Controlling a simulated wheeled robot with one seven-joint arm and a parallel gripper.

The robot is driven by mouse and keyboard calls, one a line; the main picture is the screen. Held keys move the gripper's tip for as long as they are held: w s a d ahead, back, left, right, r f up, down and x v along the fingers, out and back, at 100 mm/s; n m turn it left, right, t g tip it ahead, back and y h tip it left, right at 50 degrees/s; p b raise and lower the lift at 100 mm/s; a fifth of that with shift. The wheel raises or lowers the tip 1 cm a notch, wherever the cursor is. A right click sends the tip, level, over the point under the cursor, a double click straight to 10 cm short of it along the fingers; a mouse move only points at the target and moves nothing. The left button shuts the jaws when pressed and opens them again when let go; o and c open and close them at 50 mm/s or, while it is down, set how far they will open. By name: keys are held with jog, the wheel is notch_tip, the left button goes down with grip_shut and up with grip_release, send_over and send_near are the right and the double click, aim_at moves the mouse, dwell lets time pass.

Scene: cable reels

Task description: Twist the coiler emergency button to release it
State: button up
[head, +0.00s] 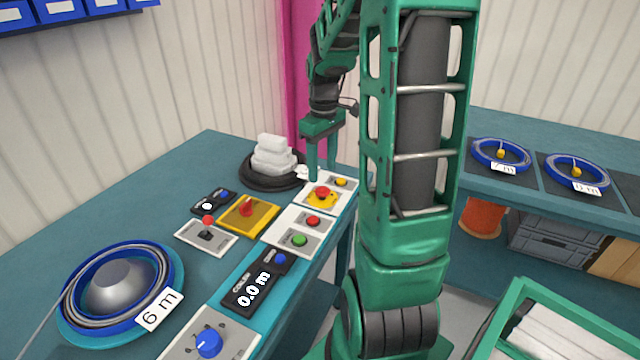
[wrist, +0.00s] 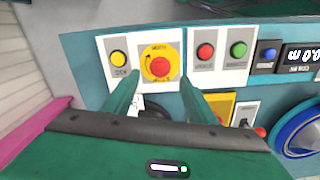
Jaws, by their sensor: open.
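The emergency button (head: 322,192) is a red knob on a yellow plate, on a white panel at the bench's right edge. In the wrist view the red button (wrist: 160,67) sits on its yellow surround (wrist: 160,57), just beyond and between the fingertips. My gripper (head: 321,172) is above the panel in the head view, pointing down. In the wrist view my gripper (wrist: 160,82) has its two green fingers spread apart with nothing between them. The fingers do not appear to touch the button.
A yellow button (wrist: 119,58) is beside the emergency button. Red (head: 313,221) and green (head: 300,240) buttons are on the neighbouring panel. A display (head: 251,287) reads 0.0 m.

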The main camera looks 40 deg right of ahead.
aim_at(322, 188)
notch_tip(322, 188, down, 6)
dwell(0.4)
